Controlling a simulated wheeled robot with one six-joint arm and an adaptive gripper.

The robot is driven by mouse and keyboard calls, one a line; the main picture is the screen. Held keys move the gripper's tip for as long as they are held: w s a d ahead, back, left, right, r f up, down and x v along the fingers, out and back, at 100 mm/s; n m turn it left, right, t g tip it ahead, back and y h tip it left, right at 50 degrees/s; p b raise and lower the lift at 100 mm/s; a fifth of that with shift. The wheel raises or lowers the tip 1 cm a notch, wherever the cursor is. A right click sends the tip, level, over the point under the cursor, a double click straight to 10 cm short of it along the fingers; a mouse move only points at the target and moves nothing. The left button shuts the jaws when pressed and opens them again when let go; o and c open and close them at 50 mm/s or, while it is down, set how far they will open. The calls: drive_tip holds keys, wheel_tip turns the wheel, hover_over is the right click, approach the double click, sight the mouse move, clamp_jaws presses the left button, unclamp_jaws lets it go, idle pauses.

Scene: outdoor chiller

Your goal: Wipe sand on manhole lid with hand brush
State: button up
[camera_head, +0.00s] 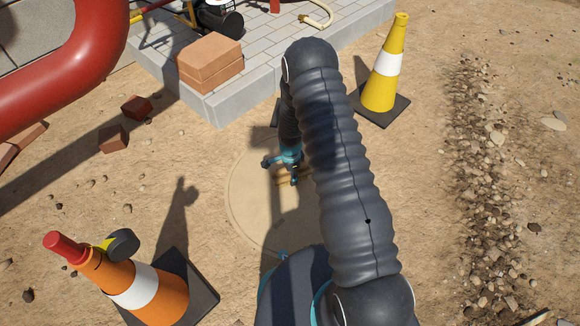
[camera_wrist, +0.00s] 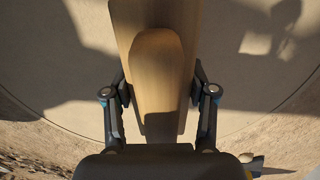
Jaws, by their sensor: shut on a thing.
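The round manhole lid (camera_head: 245,205) lies flush in the sandy ground, tan-coloured and partly hidden behind my arm. My gripper (camera_head: 287,172) is above the lid's upper part. In the wrist view my gripper (camera_wrist: 160,95) is shut on the wooden hand brush (camera_wrist: 158,60), one finger on each side. The brush also shows as a small tan strip in the head view (camera_head: 294,178). Its bristles are hidden. The lid fills most of the wrist view's background (camera_wrist: 60,60), with its curved edge visible. Sand and lid are nearly the same colour, so I cannot tell how much sand lies there.
An orange cone (camera_head: 150,291) stands at lower left and a yellow cone (camera_head: 385,75) at upper right. Stacked bricks (camera_head: 210,62) sit on the paved slab's corner. Loose bricks (camera_head: 113,138) and a red pipe (camera_head: 75,60) are at left. A gravel strip (camera_head: 490,190) runs along the right.

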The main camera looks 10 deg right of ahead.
drive_tip(key=shift+r+p, duration=0.9)
drive_tip(key=shift+r, duration=1.25)
